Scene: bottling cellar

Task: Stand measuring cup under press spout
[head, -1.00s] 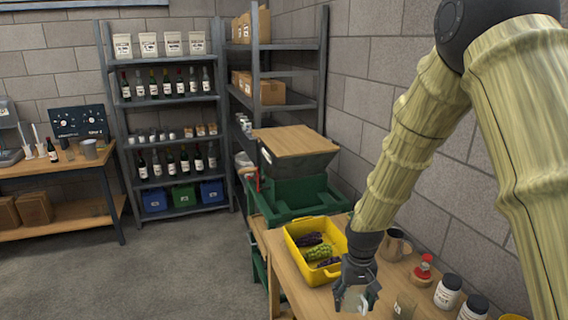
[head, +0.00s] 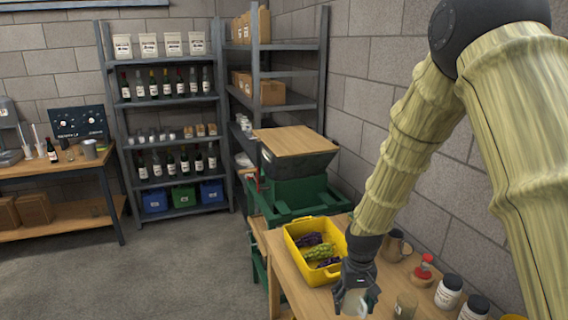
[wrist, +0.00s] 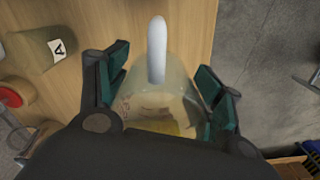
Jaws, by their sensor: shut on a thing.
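A clear measuring cup (wrist: 153,103) with a pale handle is between the two fingers of my gripper (wrist: 160,100) in the wrist view. The fingers are shut on its sides, and something yellowish shows through its lower part. In the head view my gripper (head: 355,297) is low over the front of the wooden table, with a little of the cup (head: 354,304) showing below it. A green machine (head: 295,195) with a dark hopper and wooden board on top, perhaps the press, stands beyond the table. I cannot make out a spout.
A yellow tub (head: 297,256) with dark and green grapes lies just behind my gripper. A brown mug (head: 396,246), a red-capped jar (head: 423,270), a beige cup (head: 405,306) and white jars (head: 448,291) stand to the right. The floor at left is clear.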

